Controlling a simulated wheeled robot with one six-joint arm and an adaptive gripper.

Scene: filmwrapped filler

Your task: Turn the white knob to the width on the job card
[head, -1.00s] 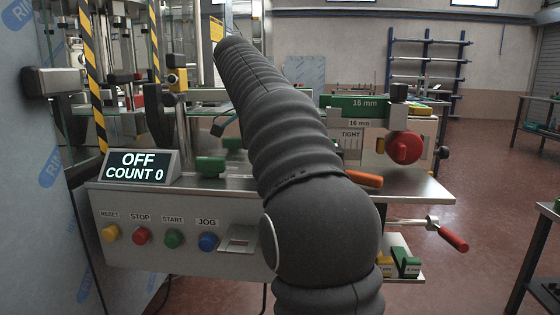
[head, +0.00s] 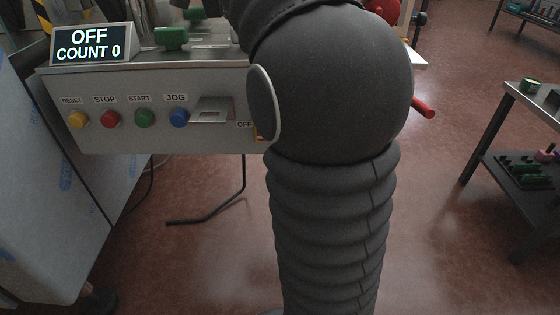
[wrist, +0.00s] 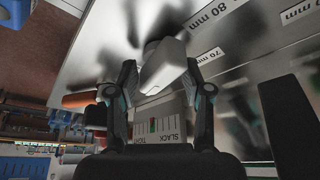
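In the wrist view, a pale, tapered knob (wrist: 165,68), which looks like the white knob, stands out from a shiny metal plate (wrist: 235,50). The plate carries width labels, "80 mm" (wrist: 213,14) and "70 mm" (wrist: 209,56). My gripper (wrist: 160,72) has its two dark fingers apart, one on each side of the knob. A small gap seems to show on the left; I cannot tell whether the right finger touches. In the head view, my arm hides the knob and the gripper. I see no readable job card.
A SLACK/TIGHT scale (wrist: 155,127) lies just past the fingers in the wrist view. In the head view, the display (head: 92,44) reads OFF, COUNT 0, above the push buttons (head: 145,118). A side table (head: 535,105) stands at right; the floor between is clear.

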